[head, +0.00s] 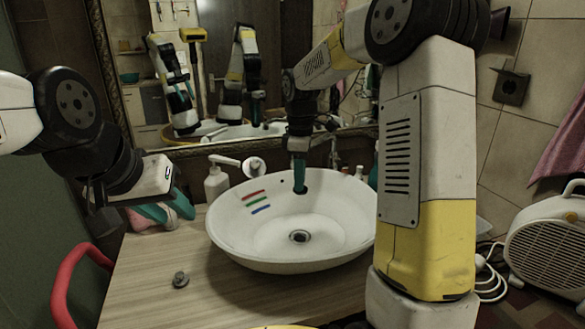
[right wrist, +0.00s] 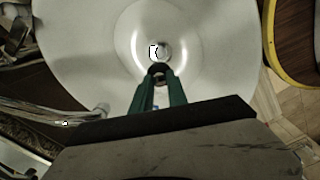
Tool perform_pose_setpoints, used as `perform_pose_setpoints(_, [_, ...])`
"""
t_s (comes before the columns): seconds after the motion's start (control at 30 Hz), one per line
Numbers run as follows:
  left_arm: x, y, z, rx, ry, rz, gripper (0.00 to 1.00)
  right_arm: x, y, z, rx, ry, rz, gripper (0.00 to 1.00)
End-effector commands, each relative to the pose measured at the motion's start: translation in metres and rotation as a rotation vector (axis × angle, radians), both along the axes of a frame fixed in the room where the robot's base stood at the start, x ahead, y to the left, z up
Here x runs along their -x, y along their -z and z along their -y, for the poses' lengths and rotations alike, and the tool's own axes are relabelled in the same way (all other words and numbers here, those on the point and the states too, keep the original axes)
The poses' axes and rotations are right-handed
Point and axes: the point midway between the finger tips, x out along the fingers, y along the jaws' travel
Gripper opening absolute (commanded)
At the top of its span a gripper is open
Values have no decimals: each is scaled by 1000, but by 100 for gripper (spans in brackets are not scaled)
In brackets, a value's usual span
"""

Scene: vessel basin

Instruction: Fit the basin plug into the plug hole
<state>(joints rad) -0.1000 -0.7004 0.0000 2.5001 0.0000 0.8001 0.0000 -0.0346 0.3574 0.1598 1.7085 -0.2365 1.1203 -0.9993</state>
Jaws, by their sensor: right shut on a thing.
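The white basin (head: 235,235) sits on the wooden counter, with its dark plug hole (head: 299,237) in the bottom centre. The hole also shows in the right wrist view (right wrist: 161,50). My right gripper (head: 300,188) points down over the back part of the basin, its teal fingers shut on a small dark piece that looks like the basin plug (right wrist: 160,69). Its full shape is hidden by the fingers. In the wrist view it appears just short of the hole; the height between them is unclear. My left gripper (head: 166,208) is open at the counter's left, its teal fingers apart.
A small grey plug-like piece (head: 180,280) lies on the bare front left of the counter (head: 140,285). A soap dispenser (head: 216,183) and a tap (head: 224,160) stand behind the basin, below the mirror. A red curved bar (head: 62,285) is at left, a white heater (head: 548,240) at right.

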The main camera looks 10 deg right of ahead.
Motion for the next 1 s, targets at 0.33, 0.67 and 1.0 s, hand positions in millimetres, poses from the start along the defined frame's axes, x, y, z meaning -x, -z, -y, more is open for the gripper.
perform_pose_setpoints(0.33, [0,0,0,0,0,0,36,1,42,0,1,-1,-2,0])
perform_pose_setpoints(0.67, [0,0,0,0,0,0,36,0,65,0,1,0,-1,0])
perform_pose_setpoints(1.0, [0,0,0,0,0,0,36,0,67,0,1,0,-1,0])
